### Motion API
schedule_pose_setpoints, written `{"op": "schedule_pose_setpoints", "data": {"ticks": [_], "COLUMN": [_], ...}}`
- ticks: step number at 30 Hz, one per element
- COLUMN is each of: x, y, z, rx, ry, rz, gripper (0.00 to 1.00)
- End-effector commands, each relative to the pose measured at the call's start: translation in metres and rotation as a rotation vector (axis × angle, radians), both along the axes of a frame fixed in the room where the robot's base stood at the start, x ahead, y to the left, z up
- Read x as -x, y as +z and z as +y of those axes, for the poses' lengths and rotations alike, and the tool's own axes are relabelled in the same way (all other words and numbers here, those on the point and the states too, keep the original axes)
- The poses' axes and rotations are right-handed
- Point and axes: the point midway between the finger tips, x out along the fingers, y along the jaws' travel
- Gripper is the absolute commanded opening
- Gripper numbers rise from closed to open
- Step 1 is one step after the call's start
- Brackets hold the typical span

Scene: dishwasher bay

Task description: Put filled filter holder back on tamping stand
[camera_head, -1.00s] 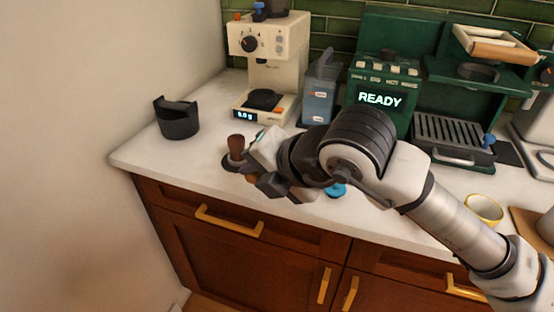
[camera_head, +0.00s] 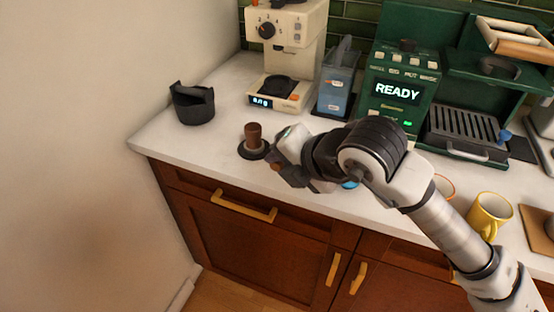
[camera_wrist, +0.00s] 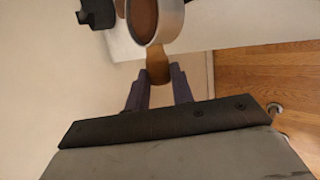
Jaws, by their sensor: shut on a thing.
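The filter holder (camera_wrist: 145,18) shows in the wrist view with brown coffee in its metal basket. My gripper (camera_wrist: 160,84) is shut on its brown handle (camera_wrist: 158,65); the basket lies beyond the fingertips. In the head view my gripper (camera_head: 280,170) is over the counter's front edge, and the basket cannot be made out clearly. A black notched cup-like stand (camera_head: 192,104), which may be the tamping stand, is at the left back, apart from my gripper. A brown-handled tamper-like piece (camera_head: 253,134) stands on a dark round base just left of my gripper.
A cream grinder (camera_head: 285,50) and a grey-blue container (camera_head: 336,85) stand behind. The green coffee machine (camera_head: 400,95) reads READY. A yellow mug (camera_head: 489,213) is at the right. The wall bounds the left; counter between stand and tamper-like piece is clear.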

Motion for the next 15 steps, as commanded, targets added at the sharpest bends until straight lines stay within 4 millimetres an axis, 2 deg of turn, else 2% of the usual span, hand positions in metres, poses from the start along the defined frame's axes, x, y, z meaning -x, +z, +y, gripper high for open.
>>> {"op": "schedule_pose_setpoints", "data": {"ticks": [5, 15], "x": [-0.018, -0.054], "y": [-0.005, -0.003], "z": [-0.005, -0.017], "rx": [-0.004, -0.003], "ry": [-0.001, -0.001], "rz": [0.000, -0.001], "gripper": [0.00, 0.00]}}
